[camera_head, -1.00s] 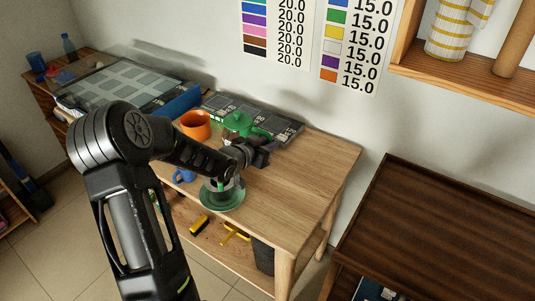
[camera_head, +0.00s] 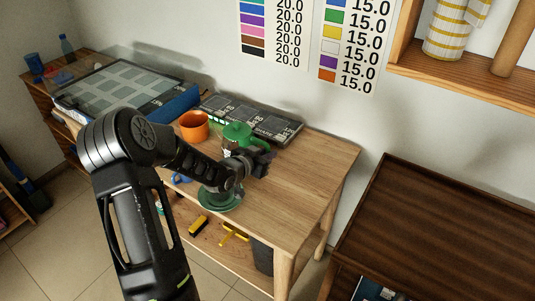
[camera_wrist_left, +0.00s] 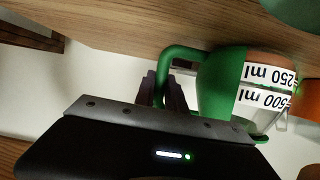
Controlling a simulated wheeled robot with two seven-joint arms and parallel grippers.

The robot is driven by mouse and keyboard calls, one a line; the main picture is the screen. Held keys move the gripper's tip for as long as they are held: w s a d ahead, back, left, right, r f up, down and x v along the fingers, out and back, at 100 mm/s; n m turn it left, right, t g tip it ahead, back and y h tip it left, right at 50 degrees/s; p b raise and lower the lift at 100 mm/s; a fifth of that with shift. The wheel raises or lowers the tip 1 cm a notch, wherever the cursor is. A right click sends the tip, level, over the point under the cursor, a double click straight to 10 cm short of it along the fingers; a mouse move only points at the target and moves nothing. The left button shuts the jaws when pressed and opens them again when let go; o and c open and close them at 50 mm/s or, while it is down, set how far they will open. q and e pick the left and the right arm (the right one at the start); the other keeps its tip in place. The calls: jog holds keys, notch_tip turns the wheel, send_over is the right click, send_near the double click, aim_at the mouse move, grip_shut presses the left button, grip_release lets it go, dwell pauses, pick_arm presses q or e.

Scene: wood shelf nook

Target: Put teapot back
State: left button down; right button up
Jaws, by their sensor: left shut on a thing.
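The green teapot (camera_head: 237,133) is on the far side of the wooden table area, partly hidden by my left wrist. In the left wrist view the teapot (camera_wrist_left: 215,85) shows a green handle and a clear body with white "250 ml" and "500 ml" labels. The picture there is upside down, with the tabletop above. My left gripper (camera_wrist_left: 165,92) is shut on the handle; in the head view my left gripper (camera_head: 264,162) is beside the teapot's right side. I cannot tell whether the teapot's base touches the table. My right gripper is not in view.
An orange cup (camera_head: 194,125) stands left of the teapot. Dark boxes (camera_head: 268,122) lie along the wall behind it. A green round dish (camera_head: 222,203) sits at the table's front edge. The table's right part (camera_head: 315,165) is bare. A dark brown table (camera_head: 440,225) stands at right.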

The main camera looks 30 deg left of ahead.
pick_arm(q)
jog(key=c, duration=1.4)
grip_release()
jog(key=shift+s+r, duration=0.1)
jog(key=shift+r, duration=0.1)
jog(key=v, duration=1.2)
jog(key=shift+d, duration=0.1)
